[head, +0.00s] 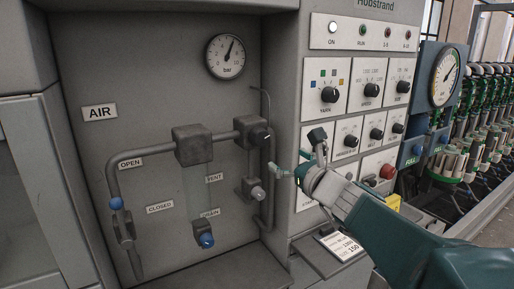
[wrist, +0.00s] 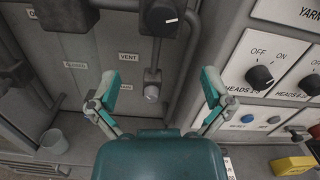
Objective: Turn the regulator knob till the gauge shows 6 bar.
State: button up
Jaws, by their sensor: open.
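The gauge (head: 226,56), marked bar, has a white round face high on the air panel. Its dark needle points up and slightly right; the numbers are too small to read surely. The black regulator knob (head: 260,135) with a white mark sits at the right end of the pipe. It also shows at the top of the wrist view (wrist: 160,17). My gripper (head: 298,160) is to the right of the knob and a little lower, apart from it. In the wrist view my gripper (wrist: 160,88) has its teal fingers spread, with nothing held.
A smaller grey knob (head: 258,193) is below the regulator, near the VENT label. A lever with a blue ball (head: 116,203) and a blue drain knob (head: 206,240) are on the air panel. A control panel with knobs (head: 329,94) stands close on the right.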

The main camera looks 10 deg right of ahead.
aim_at(263, 141)
jog(key=w+a, duration=0.1)
jog(key=w, duration=0.2)
jog(key=w+a+m, duration=0.1)
jog(key=w, duration=0.3)
jog(key=w+a+m, duration=0.1)
jog(key=w, duration=0.3)
jog(key=shift+a+r, duration=0.15)
jog(key=shift+r, duration=0.2)
jog(key=shift+s, duration=0.1)
jog(key=c, duration=1.1)
